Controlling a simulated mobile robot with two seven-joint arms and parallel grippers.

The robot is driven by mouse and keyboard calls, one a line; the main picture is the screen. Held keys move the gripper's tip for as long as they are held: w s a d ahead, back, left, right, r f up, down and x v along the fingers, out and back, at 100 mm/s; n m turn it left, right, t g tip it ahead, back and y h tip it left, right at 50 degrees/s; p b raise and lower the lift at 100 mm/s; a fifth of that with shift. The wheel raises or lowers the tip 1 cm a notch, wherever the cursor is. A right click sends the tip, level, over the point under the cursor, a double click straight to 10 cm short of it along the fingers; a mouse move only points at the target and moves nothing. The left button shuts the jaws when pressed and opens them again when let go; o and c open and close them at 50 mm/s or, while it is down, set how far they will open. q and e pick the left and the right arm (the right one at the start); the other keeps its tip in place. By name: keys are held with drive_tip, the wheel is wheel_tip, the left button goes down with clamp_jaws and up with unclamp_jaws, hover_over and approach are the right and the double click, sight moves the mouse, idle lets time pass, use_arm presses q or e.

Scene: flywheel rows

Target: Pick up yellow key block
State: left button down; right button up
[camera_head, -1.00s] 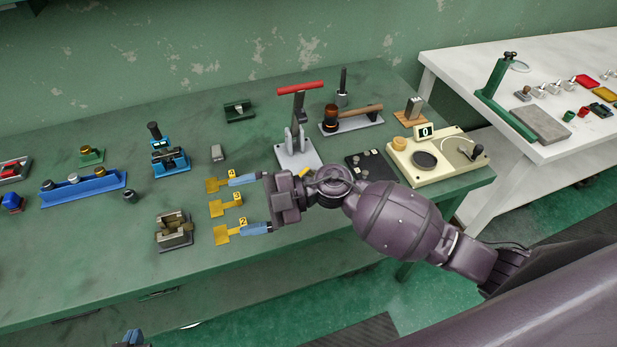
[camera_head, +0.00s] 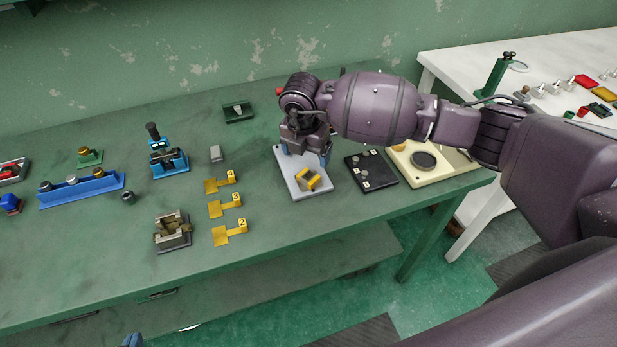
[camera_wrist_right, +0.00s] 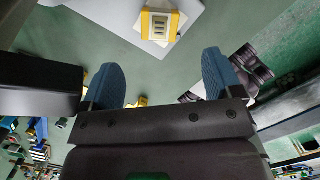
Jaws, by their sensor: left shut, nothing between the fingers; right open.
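A yellow block (camera_head: 307,179) with a pale slotted middle sits on the light grey plate (camera_head: 300,192) of the lever stand. It also shows at the top of the right wrist view (camera_wrist_right: 160,25). My right gripper (camera_head: 306,153) is open and empty. It is just behind the block in the head view, apart from it, with its blue fingers pointing down. The fingers also show in the right wrist view (camera_wrist_right: 160,78), with the block beyond their tips. My left gripper (camera_head: 132,340) barely shows at the bottom edge, shut and empty. My right arm hides most of the lever.
Three yellow numbered tags (camera_head: 225,207) lie left of the plate. A black board (camera_head: 370,170) and a cream box (camera_head: 440,166) stand to the right. A grey clamp-like block (camera_head: 172,232) and a blue stand (camera_head: 167,158) are left. The front table strip is clear.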

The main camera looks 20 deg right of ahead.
sight(308, 175)
drive_tip(key=shift+w+d+f, duration=0.1)
drive_tip(key=shift+f, duration=1.35)
drive_tip(key=shift+w+d+f, duration=0.1)
drive_tip(key=shift+w+f, duration=0.05)
drive_tip(key=shift+f, duration=1.3)
drive_tip(key=shift+w+d+f, duration=0.1)
drive_tip(key=shift+f, duration=1.35)
drive_tip(key=c, duration=1.2)
